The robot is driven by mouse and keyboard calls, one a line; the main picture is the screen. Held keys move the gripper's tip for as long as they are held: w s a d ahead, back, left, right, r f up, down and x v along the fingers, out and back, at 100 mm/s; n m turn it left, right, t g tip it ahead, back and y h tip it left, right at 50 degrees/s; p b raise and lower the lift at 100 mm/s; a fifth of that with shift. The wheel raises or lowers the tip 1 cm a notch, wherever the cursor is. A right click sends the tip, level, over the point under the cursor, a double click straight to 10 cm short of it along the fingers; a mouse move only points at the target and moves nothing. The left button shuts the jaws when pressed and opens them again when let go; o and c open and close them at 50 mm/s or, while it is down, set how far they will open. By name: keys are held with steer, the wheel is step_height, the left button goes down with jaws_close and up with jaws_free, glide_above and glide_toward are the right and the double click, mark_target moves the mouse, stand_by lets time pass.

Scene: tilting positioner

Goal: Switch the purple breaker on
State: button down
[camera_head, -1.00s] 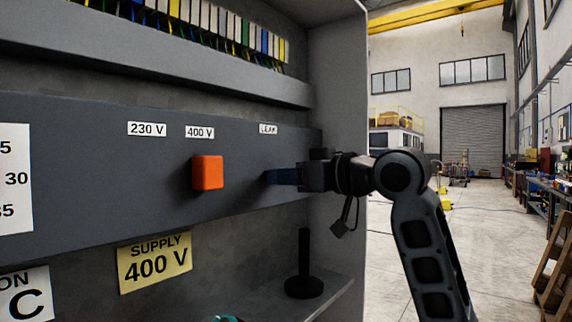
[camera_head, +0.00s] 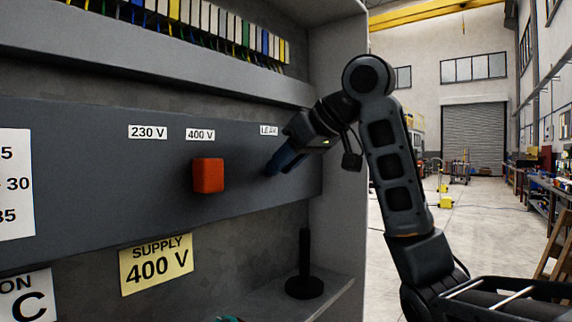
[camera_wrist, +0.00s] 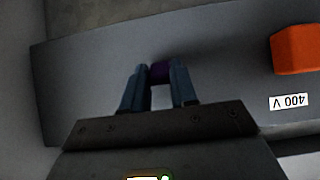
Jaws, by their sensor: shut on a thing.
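The purple breaker (camera_wrist: 160,69) shows in the wrist view as a small dark purple piece between the tips of my two blue fingers. My gripper (camera_wrist: 159,80) is shut on it, and the fingers hide part of it. In the head view my gripper (camera_head: 273,170) comes down at a slant from the upper right. Its fingertips meet the grey panel (camera_head: 100,160) just below the "LEAK" label (camera_head: 268,130). The breaker is hidden there behind the fingers, and I cannot tell its switch position.
An orange-red block (camera_head: 208,175) sticks out of the panel left of my gripper, under the "400 V" label (camera_head: 200,135). A black post on a round base (camera_head: 304,285) stands on the shelf below. The cabinet's side wall (camera_head: 340,190) is close on the right.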

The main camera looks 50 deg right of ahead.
stand_by(0.3)
steer(key=c, duration=0.9)
jaws_free()
steer(key=shift+b+v, duration=0.4)
steer(key=shift+v, duration=3.45)
steer(key=shift+r, duration=0.1)
